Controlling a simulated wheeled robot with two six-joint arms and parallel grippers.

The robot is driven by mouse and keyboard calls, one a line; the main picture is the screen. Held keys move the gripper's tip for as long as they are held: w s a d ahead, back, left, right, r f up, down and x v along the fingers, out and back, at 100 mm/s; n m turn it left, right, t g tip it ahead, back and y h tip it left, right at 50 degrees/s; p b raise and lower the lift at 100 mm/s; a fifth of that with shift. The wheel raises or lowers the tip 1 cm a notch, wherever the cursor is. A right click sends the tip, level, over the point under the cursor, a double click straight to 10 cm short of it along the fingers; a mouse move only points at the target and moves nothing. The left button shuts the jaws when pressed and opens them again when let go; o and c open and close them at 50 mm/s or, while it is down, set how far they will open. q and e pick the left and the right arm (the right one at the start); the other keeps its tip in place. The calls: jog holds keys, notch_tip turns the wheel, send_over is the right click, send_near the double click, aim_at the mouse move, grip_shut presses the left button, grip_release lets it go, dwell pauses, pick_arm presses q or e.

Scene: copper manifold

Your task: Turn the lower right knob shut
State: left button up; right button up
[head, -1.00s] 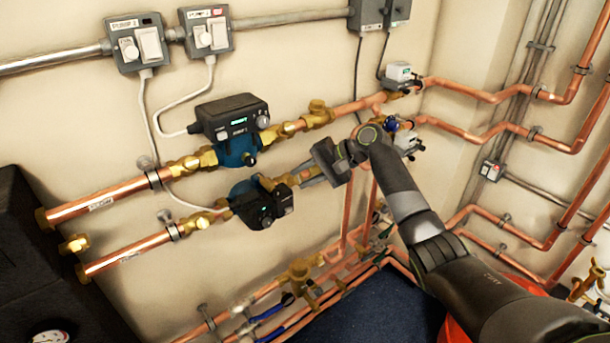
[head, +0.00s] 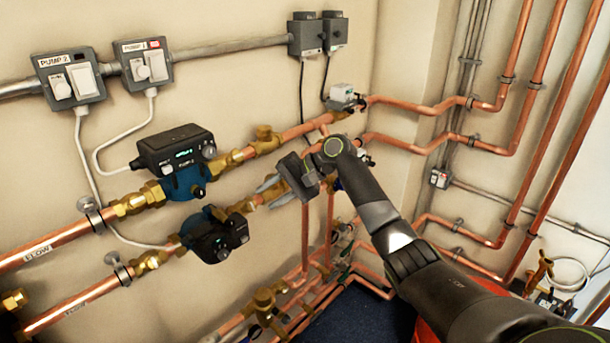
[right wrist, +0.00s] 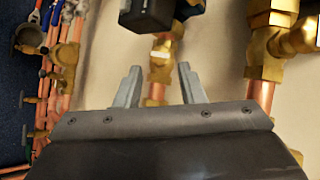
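My right gripper (head: 272,193) is in front of the lower copper pipe, just right of the lower pump (head: 215,233). Its two pale fingers are apart and empty. In the right wrist view, the gripper (right wrist: 159,78) spans the line of the pipe, with a brass fitting (right wrist: 160,52) beyond the fingertips. I cannot tell whether the fingers touch anything. The lower right knob does not show clearly; the gripper covers that part of the lower pipe in the head view. A matching brass valve (head: 264,138) sits on the upper pipe. My left gripper is not in view.
The upper pump (head: 178,160) is left of and above my gripper. Copper pipes (head: 440,145) run along the right wall. Brass valves (head: 264,303) and more pipes are low, below the gripper. Grey switch boxes (head: 68,80) are on the wall.

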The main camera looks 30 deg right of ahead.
jog(key=b+v, duration=0.2)
jog(key=v, duration=1.1)
jog(key=s+d+f+m+h, duration=0.1)
jog(key=d+f+h, duration=0.2)
jog(key=f, duration=1.5)
jog(key=s+d+f+m+h, duration=0.2)
jog(key=d+f, duration=0.1)
jog(key=f, duration=1.5)
jog(key=s+f+n+g+h, duration=0.1)
jog(key=s+f+h, duration=0.1)
jog(key=s+f, duration=0.65)
jog(key=s+f+n+h, duration=0.1)
jog(key=s+f+h, duration=0.1)
jog(key=s+f, duration=0.65)
jog(key=s+a+f+n+g, duration=0.1)
jog(key=s+f, duration=0.5)
jog(key=s, duration=0.6)
jog(key=s+a+f+n+h, duration=0.1)
jog(key=s+a+f+n, duration=0.3)
jog(key=s, duration=0.7)
jog(key=s+a+f+n+g, duration=0.1)
jog(key=s+a+f+n, duration=0.2)
jog(key=s+f, duration=0.5)
jog(key=s+a, duration=0.1)
jog(key=s, duration=0.3)
jog(key=shift+s+f+g+h, duration=0.3)
jog(key=shift+s+f+h, duration=0.05)
jog(key=shift+f+h, duration=0.05)
